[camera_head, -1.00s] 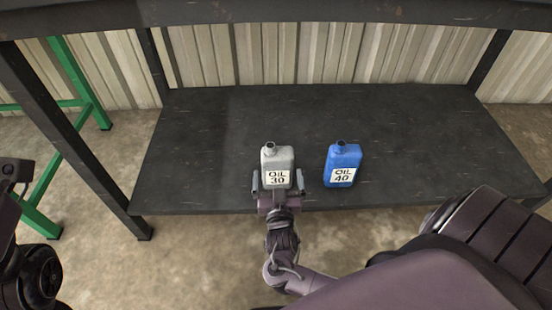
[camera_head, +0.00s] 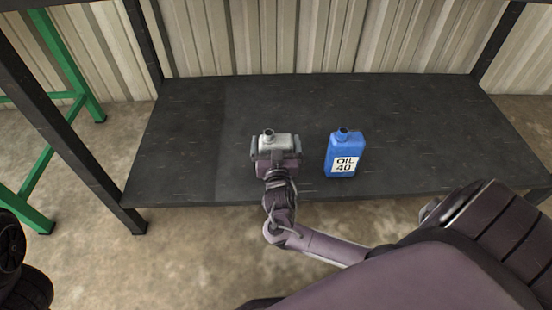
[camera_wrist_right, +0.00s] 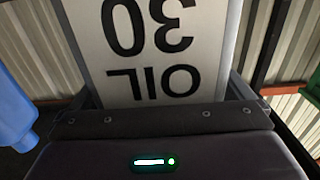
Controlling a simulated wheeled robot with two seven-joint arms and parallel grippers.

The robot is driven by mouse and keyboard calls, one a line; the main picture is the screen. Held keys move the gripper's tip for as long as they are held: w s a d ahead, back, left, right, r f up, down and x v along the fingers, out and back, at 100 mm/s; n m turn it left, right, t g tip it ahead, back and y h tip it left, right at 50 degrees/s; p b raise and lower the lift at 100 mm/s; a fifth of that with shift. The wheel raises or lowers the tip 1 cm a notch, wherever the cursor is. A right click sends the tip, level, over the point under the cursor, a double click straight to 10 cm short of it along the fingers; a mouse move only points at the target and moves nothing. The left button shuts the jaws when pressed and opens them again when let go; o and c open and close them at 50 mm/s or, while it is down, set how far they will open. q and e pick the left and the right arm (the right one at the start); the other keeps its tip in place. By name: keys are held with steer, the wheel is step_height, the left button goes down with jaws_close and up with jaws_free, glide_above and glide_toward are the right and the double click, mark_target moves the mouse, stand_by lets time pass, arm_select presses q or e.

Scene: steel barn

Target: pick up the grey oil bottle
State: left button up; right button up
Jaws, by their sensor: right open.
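The grey oil bottle (camera_head: 277,140) stands upright on the dark shelf (camera_head: 420,110), left of the blue bottle. In the head view my right gripper (camera_head: 276,147) hides its lower part and label. The right gripper is open, with one finger on each side of the bottle. In the right wrist view the white label (camera_wrist_right: 160,45), reading OIL 30 upside down, is close in front of the palm, between the fingers. I cannot tell whether the fingers touch the bottle. My left gripper is not in view.
A blue oil bottle (camera_head: 345,152) labelled OIL 40 stands a short way to the right; it also shows at the left edge of the wrist view (camera_wrist_right: 12,110). Shelf posts, a green frame (camera_head: 60,120) and a ribbed metal wall surround the shelf. The shelf's right side is clear.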

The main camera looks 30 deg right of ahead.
steer(key=c, duration=1.1)
steer(key=shift+c, duration=0.5)
steer(key=shift+r, duration=0.15)
